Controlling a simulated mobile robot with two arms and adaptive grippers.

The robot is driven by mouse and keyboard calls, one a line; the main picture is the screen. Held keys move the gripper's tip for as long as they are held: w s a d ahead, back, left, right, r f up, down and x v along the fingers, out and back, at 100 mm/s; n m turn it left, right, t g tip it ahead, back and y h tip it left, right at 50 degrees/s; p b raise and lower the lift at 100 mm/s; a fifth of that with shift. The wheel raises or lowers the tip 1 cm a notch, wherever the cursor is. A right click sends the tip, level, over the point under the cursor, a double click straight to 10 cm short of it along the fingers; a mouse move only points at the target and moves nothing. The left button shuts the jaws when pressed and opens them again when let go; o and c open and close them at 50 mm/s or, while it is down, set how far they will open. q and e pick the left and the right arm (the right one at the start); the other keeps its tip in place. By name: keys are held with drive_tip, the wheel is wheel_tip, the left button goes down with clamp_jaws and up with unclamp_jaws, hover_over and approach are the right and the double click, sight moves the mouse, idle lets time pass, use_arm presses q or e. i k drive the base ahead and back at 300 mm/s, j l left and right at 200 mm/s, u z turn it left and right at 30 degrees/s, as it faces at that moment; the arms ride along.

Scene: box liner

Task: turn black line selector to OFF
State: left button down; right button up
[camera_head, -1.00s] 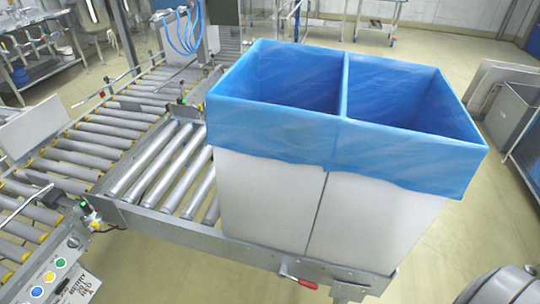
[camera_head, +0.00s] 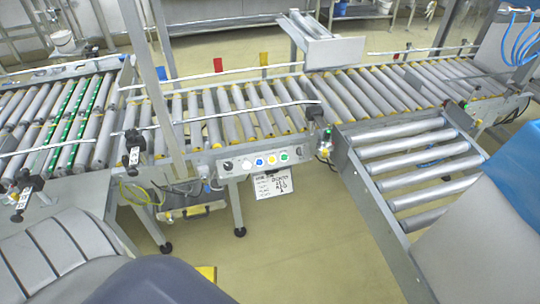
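The control panel (camera_head: 240,168) is a grey box on the front side of the roller conveyor, near the middle of the view. It carries a row of small round controls: white, blue, yellow and green. A small dark control (camera_head: 228,166) sits at its left end. Another dark spot sits at its right end, beside the green button (camera_head: 284,157). Both are too small to tell which is the black line selector or where it points. A white card (camera_head: 272,185) with black writing hangs below the panel. Neither of my grippers is in view.
The roller conveyor (camera_head: 240,112) runs across the view, with a side roller section (camera_head: 420,158) at right. The blue-lined box (camera_head: 512,185) stands at the right edge. Floor (camera_head: 300,245) before the panel is clear. Grey parts of my own body fill the lower left.

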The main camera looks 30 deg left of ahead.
sight(228, 166)
drive_tip(key=u, duration=1.45)
